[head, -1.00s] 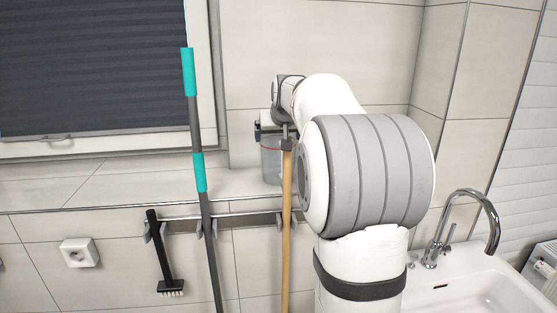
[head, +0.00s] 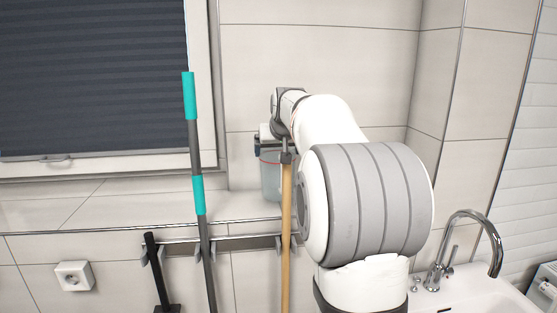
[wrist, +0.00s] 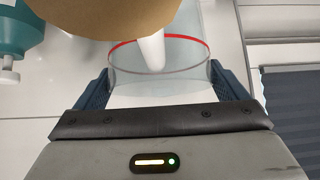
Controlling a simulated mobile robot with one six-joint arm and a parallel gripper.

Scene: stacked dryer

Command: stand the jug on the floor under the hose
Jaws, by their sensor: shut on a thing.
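The jug (head: 270,180) is a clear, greyish vessel with a red line near its top. In the head view it shows at the back ledge, partly behind a wooden pole. My gripper (head: 268,143) is at its upper part, mostly hidden by my arm. In the wrist view the fingers of my gripper (wrist: 160,88) are on both sides of the jug's clear wall (wrist: 185,39), shut on it. I cannot tell whether the jug rests on the ledge or is just above it. The hose and the floor are not in view.
The wooden pole (head: 286,220) and a grey pole with teal grips (head: 198,195) stand upright before the ledge (head: 100,212). A black brush (head: 155,270) hangs from the wall rail (head: 235,245). A sink with a tap (head: 470,220) is at the right.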

